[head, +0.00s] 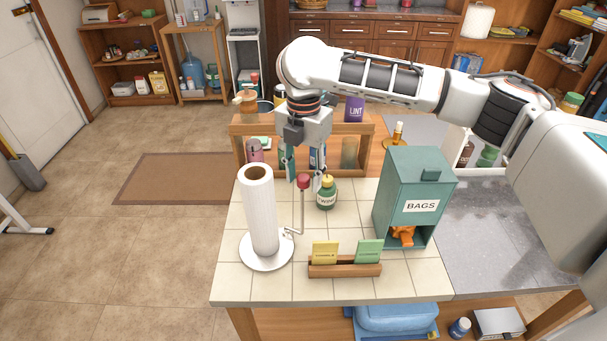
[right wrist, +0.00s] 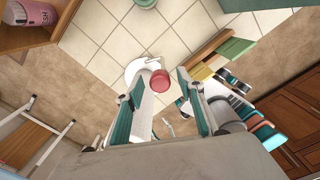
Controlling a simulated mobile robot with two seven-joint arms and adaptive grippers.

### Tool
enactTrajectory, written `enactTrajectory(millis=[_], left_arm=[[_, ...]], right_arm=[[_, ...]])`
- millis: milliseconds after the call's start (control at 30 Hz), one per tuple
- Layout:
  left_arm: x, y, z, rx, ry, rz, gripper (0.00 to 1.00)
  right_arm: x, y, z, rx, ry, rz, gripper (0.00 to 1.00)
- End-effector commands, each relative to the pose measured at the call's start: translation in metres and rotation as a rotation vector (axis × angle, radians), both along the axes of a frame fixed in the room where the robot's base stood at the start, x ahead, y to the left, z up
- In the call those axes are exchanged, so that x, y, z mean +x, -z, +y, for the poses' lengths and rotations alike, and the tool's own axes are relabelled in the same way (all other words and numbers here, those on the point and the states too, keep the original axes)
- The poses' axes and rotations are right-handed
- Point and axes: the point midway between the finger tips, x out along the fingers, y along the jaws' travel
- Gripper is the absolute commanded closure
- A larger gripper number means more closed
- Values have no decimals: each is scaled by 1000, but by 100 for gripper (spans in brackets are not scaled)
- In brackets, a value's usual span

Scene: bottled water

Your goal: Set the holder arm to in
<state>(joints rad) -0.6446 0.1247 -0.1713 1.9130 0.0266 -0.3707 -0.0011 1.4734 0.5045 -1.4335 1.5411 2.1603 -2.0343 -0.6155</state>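A white paper towel roll (head: 260,215) stands upright on a white round holder base (head: 266,262) on the tiled counter. The holder arm (head: 301,212) is a thin upright rod just right of the roll, apart from it, topped by a red knob (head: 303,181). My right gripper (head: 303,183) points down over the knob with its teal fingers open. In the right wrist view the red knob (right wrist: 159,83) shows between the spread fingers (right wrist: 163,95), with a gap on each side; contact is not visible. My left gripper is not in view.
A green bottle (head: 326,195) stands close right of the knob. A teal bags box (head: 414,195) is further right, and a wooden card holder (head: 344,268) sits in front. A wooden shelf (head: 243,128) with bottles stands behind. The counter's front left is clear.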

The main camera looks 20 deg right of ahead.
Motion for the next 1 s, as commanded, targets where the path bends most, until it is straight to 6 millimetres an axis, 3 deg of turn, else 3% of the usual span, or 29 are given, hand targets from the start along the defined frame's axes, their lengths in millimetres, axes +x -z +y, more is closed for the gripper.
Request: enactTrajectory(millis=[67, 200, 633, 1000], left_arm=[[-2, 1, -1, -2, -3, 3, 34], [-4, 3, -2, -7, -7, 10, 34], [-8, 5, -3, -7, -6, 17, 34], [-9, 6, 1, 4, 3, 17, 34]], right_arm=[[0, 0, 0, 0, 0, 0, 67], [0, 0, 0, 0, 0, 0, 100], [-2, -1, 1, -1, 57, -1, 100], [-14, -1, 11, -1, 333, -1, 100]])
